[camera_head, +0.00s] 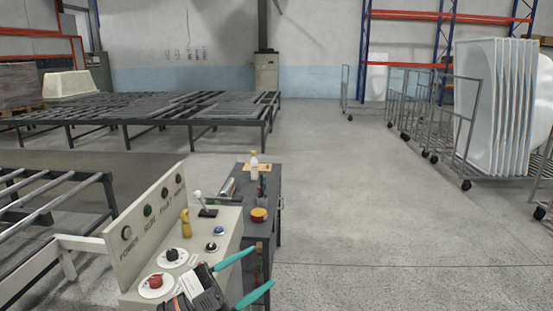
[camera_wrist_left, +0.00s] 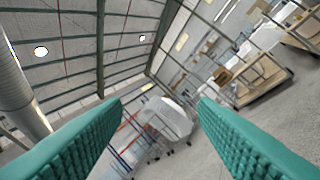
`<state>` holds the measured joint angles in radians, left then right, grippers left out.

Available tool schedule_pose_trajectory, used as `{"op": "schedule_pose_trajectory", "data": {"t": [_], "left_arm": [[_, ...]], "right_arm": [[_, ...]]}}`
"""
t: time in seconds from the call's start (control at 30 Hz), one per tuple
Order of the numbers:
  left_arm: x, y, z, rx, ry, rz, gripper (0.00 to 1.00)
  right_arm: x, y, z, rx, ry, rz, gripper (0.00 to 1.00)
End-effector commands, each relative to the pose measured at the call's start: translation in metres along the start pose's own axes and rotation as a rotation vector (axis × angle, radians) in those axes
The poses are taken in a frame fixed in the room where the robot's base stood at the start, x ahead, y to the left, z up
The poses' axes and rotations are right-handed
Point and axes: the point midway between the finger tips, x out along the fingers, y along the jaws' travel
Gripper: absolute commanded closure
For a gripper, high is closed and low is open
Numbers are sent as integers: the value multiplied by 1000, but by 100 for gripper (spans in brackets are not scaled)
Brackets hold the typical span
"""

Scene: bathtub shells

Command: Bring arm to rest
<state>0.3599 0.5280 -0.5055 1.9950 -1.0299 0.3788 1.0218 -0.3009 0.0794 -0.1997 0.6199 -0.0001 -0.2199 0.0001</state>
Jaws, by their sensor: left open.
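My left gripper (camera_head: 258,277) is in the lower middle of the head view, with two teal fingers spread apart and nothing between them. It appears over the right front side of the control panel (camera_head: 140,252). In the left wrist view the teal fingers (camera_wrist_left: 160,125) are wide apart, with only the distant hall between them. My right gripper is in neither view.
The control panel has red and black knobs, a small lever (camera_head: 198,197) and a yellow item (camera_head: 186,223). A dark cart (camera_head: 243,190) behind it carries a bottle (camera_head: 254,166) and an orange-yellow round item (camera_head: 259,215). White shells (camera_head: 500,105) stand on racks at right. Floor (camera_head: 360,200) in the middle is free.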

Motion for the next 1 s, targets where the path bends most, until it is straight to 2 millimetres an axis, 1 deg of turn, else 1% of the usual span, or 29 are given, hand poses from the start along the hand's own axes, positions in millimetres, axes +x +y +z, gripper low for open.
{"op": "schedule_pose_trajectory", "data": {"t": [0.03, 0.07, 0.13, 0.17, 0.2, 0.27, 0.3, 0.37, 0.4, 0.47, 0.5, 0.6, 0.7, 0.8, 0.87, 1.0], "left_arm": [[-8, 8, -3, -49, 39, 133, 46], [-14, 14, -6, -74, 73, 212, 46], [-34, 25, -21, -138, 182, 383, 46], [-45, 27, -28, -166, 238, 447, 46], [-62, 28, -40, -209, 323, 526, 46], [-89, 22, -58, -274, 466, 624, 46], [-110, 14, -70, -323, 570, 675, 46], [-142, -4, -85, -398, 738, 728, 46], [-164, -20, -94, -451, 853, 747, 46], [-196, -50, -101, -534, 1029, 750, 46], [-216, -70, -103, -588, 1138, 736, 46], [-254, -115, -98, -700, 1353, 671, 46], [-280, -153, -86, -793, 1510, 587, 46], [-300, -184, -71, -873, 1630, 496, 46], [-311, -200, -61, -916, 1691, 440, 46], [-330, -233, -34, -1011, 1807, 303, 46]], "right_arm": [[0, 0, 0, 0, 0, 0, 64], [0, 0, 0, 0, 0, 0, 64], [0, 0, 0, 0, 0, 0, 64], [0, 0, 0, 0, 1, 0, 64], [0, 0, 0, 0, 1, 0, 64], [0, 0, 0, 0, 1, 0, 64], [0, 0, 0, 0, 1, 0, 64], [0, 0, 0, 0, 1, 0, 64], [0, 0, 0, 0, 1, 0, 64], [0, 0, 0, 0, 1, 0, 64], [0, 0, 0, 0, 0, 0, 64], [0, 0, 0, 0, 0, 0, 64], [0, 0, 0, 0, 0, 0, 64], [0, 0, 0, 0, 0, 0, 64], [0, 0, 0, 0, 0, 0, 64], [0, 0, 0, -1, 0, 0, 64]]}}
